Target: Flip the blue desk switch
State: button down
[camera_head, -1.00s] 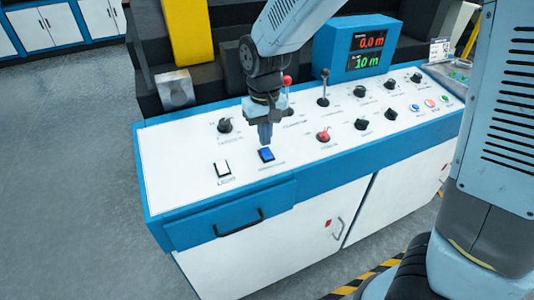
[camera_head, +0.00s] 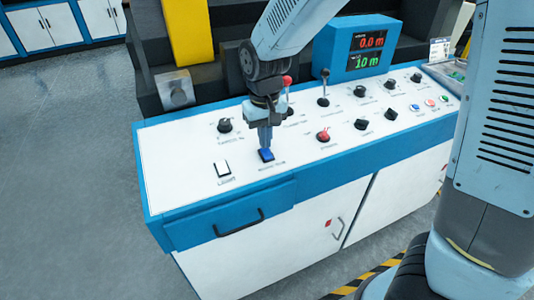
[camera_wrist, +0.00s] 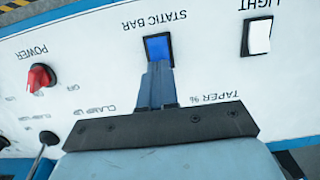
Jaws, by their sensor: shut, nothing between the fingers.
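The blue desk switch (camera_head: 267,156) sits on the white top of the control desk (camera_head: 180,160), near its front edge. In the wrist view the blue switch (camera_wrist: 158,49) has a dark frame and the label "STATIC BAR" beside it. My gripper (camera_head: 266,148) points down with its fingers together and empty. Its fingertips (camera_wrist: 158,64) are at the near edge of the blue switch and cover part of it. I cannot tell whether they touch it.
A white light switch (camera_head: 222,169) lies left of the blue one. A red power knob (camera_head: 323,135), black knobs (camera_head: 225,125) and a lever (camera_head: 324,88) stand around it. A blue display box (camera_head: 358,48) is at the back.

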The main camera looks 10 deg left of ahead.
jog(key=shift+f, duration=0.45)
dwell(0.3)
jog(key=shift+r, duration=3.55)
jog(key=d+r+m+t+y, duration=0.15)
jog(key=d+r, duration=0.25)
jog(key=d, duration=0.5)
jog(key=d+r+m+t, duration=0.1)
jog(key=d+r+m, duration=0.1)
jog(key=d+r, duration=0.45)
jog(key=s+d+r+m+t, duration=0.1)
jog(key=s+d, duration=0.4)
jog(key=d, duration=0.2)
jog(key=s+d+r+m+t+h, duration=0.1)
jog(key=s+d+m+t, duration=0.1)
jog(key=s+d, duration=0.4)
jog(key=shift+d, duration=1.2)
